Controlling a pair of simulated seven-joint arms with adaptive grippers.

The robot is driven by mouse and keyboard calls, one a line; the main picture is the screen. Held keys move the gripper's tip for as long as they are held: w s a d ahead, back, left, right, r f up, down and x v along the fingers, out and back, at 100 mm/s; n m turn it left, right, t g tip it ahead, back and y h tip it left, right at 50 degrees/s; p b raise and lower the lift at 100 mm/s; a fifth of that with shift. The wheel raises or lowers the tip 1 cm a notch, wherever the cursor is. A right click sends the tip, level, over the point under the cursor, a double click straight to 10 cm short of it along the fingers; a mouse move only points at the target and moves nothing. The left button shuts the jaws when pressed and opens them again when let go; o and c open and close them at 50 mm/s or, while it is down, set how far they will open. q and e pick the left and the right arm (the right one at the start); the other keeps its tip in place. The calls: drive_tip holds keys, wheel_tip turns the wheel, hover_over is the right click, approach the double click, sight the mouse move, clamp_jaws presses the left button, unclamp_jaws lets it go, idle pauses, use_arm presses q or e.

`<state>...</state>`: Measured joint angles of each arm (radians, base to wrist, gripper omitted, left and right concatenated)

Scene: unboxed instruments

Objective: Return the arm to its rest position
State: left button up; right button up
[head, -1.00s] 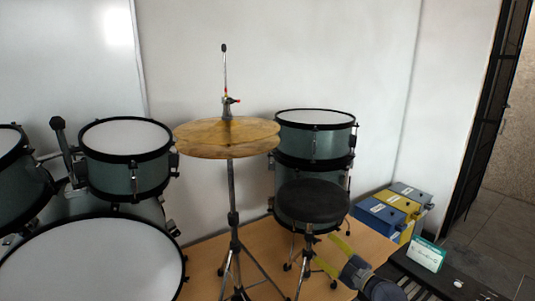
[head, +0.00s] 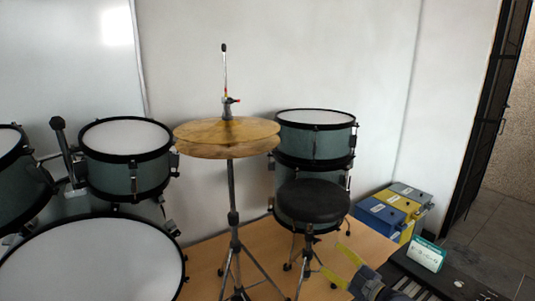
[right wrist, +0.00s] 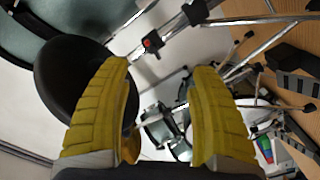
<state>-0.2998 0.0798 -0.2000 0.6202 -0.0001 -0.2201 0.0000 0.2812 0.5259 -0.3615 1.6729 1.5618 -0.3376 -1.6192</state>
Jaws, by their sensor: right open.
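My right gripper (head: 340,265) shows at the bottom right of centre in the head view, with yellow fingers spread apart and nothing between them. It is in front of and just below the right side of the black drum stool (head: 312,201). In the right wrist view the two yellow fingers (right wrist: 162,68) are wide open and empty, and the stool's dark round seat (right wrist: 75,85) shows behind the left finger. My left gripper is in neither view.
A cymbal stand (head: 228,138) and teal drums (head: 125,175) stand left of the gripper. Blue, yellow and grey boxes (head: 382,217) stand at the right. A keyboard (head: 415,290) with a green-and-white card box (head: 427,254) is at the lower right. Wooden floor shows between the stands.

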drive_tip(key=s+a+f+g+h, duration=0.2)
drive_tip(key=s+a+f, duration=0.2)
drive_tip(key=s+f, duration=0.45)
drive_tip(key=s+a+f+g+h, duration=0.1)
drive_tip(key=s+a+f+g, duration=0.2)
drive_tip(key=s+f, duration=0.55)
drive_tip(key=s+d+r+m+g+h, duration=0.1)
drive_tip(key=s+d+m+h, duration=0.45)
drive_tip(key=s+d, duration=0.5)
drive_tip(key=s+d+r+m+g+h, duration=0.2)
drive_tip(key=s+d+m+h, duration=0.35)
drive_tip(key=s, duration=0.75)
drive_tip(key=s+a+f+n+g+y, duration=0.1)
drive_tip(key=s+a+f, duration=0.15)
drive_tip(key=f, duration=1.35)
drive_tip(key=s+a+f+g+y, duration=0.1)
drive_tip(key=a+f, duration=0.2)
drive_tip(key=f, duration=1.3)
drive_tip(key=s+f+m+g+y, duration=0.2)
drive_tip(key=s+f+g, duration=0.1)
drive_tip(key=s+f, duration=1.7)
drive_tip(key=shift+s+d+m, duration=0.3)
drive_tip(key=shift+s, duration=0.3)
